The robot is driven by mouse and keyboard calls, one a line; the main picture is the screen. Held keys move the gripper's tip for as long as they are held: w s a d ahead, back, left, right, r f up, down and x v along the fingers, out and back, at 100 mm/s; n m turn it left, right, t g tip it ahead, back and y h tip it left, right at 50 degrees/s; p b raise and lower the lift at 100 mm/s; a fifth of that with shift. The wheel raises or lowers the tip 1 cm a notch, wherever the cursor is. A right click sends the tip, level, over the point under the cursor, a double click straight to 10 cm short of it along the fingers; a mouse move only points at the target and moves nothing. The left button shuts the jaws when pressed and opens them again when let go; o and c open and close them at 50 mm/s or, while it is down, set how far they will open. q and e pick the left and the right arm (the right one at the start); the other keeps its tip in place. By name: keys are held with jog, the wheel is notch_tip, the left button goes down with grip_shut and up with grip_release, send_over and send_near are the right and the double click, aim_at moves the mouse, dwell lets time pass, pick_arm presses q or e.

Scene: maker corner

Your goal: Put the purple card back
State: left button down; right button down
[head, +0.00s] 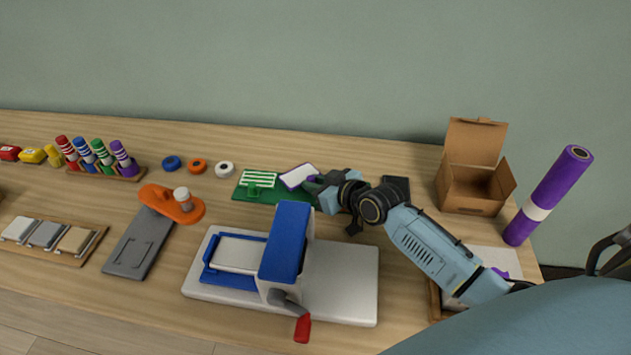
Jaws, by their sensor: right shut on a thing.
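The purple card (297,175), white-faced with a purple edge, is tilted at the right end of a green board (241,194). My right gripper (314,184) reaches in from the right and is shut on the card's right side. The gripper hides that side of the card and part of the board's right end. I cannot tell whether the card touches the board. White stripes and a small green piece show on the board's left part. My left gripper is not in view.
A white and blue press (345,285) with a red-tipped handle stands in front of the board. An open cardboard box (470,210) and a purple roll (553,188) stand at right.

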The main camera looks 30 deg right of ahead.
jog(key=c, duration=1.3)
grip_release()
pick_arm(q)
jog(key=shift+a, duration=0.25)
pick_arm(e)
jog(key=shift+r, duration=0.25)
jog(key=shift+r+p, duration=0.45)
jog(key=shift+r, duration=0.05)
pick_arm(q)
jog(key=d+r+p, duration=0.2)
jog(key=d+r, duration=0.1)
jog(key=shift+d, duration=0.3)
pick_arm(e)
jog(key=v, duration=1.2)
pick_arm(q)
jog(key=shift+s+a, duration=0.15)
pick_arm(e)
jog(key=shift+a, duration=0.1)
